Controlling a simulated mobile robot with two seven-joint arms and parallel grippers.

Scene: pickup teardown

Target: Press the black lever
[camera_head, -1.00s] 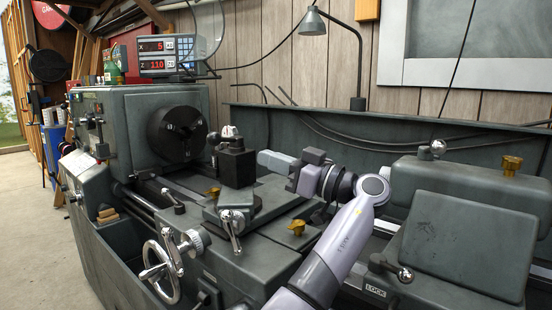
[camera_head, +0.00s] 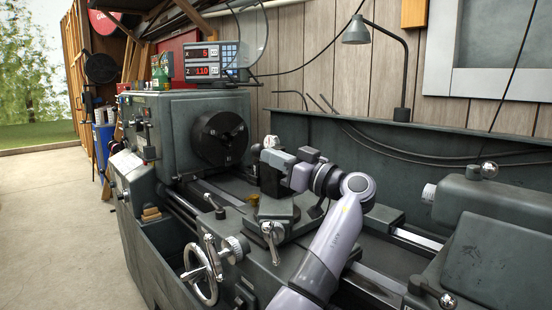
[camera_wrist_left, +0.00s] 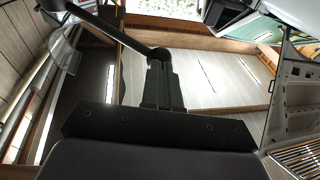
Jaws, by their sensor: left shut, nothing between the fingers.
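A black-knobbed lever (camera_head: 150,153) sits on the front of the grey lathe headstock at the left in the head view. I cannot tell for sure that it is the black lever of the task, as other handles show. My left gripper (camera_head: 268,156) is shut and empty. My right gripper is out of view.
A digital readout (camera_head: 209,61) sits on top of the headstock. A lamp (camera_head: 357,33) rises behind the lathe. Open concrete floor (camera_head: 70,215) lies at the left.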

